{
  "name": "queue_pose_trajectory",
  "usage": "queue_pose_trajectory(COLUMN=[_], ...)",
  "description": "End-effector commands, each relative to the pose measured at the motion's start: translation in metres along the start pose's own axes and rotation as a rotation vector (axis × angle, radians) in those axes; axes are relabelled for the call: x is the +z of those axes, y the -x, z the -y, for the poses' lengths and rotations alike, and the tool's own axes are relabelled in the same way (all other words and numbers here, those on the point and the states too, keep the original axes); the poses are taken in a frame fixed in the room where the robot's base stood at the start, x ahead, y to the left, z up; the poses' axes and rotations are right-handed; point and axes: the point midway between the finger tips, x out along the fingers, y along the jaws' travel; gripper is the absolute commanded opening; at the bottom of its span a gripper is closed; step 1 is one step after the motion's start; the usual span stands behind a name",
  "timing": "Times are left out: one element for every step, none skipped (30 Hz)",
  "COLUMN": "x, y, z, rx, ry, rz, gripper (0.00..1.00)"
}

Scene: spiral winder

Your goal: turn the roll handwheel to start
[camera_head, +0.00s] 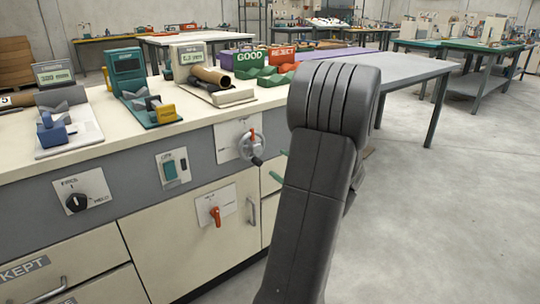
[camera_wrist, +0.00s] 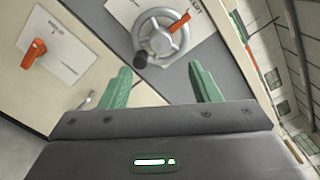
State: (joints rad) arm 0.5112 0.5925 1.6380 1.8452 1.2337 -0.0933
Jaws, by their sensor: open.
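The roll handwheel (camera_head: 251,146) is a grey wheel with a red pointer and a dark knob, mounted on a white plate on the front of the bench. In the wrist view the handwheel (camera_wrist: 162,36) is ahead of my gripper, with its dark knob at the lower left of the rim. My gripper (camera_wrist: 161,84) has two green fingers spread apart with nothing between them. The fingers appear short of the wheel and not touching it. In the head view my dark arm hides most of the gripper; only bits of green finger show beside the wheel.
A red rotary handle (camera_head: 215,213) is on a plate below the wheel; a green switch (camera_head: 171,170) and a black dial (camera_head: 76,202) are further left. Devices and GOOD and REJECT bins (camera_head: 250,62) stand on the bench top. The floor at right is clear.

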Motion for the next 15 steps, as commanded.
queue_pose_trajectory(x=[0.0, 0.0, 0.0, 0.0, 0.0, 0.0, 0.0, 0.0, 0.0, 0.0, 0.0, 0.0, 0.0, 0.0, 0.0], y=[0.009, 0.012, 0.017, 0.019, 0.021, 0.024, 0.025, 0.026, 0.027, 0.027, 0.027, 0.027, 0.027, 0.027, 0.027], z=[0.002, 0.002, 0.001, 0.001, 0.001, 0.001, 0.001, 0.001, 0.0, 0.0, 0.0, 0.0, 0.0, 0.0, 0.0], rx=[-0.002, -0.002, -0.001, -0.001, 0.0, 0.0, 0.0, 0.0, 0.0, 0.0, 0.0, 0.0, 0.0, 0.0, 0.0], ry=[0.0, 0.0, 0.001, 0.001, 0.001, 0.001, 0.001, 0.001, 0.001, 0.001, 0.001, 0.001, 0.001, 0.001, 0.001], rz=[-0.002, -0.003, -0.002, -0.001, 0.0, 0.0, 0.0, 0.0, 0.0, 0.0, 0.0, 0.0, 0.0, 0.0, 0.0], gripper=[0.56, 0.56, 0.56, 0.56, 0.56, 0.56, 0.56, 0.56, 0.56, 0.56, 0.56, 0.56, 0.56, 0.56, 0.56])
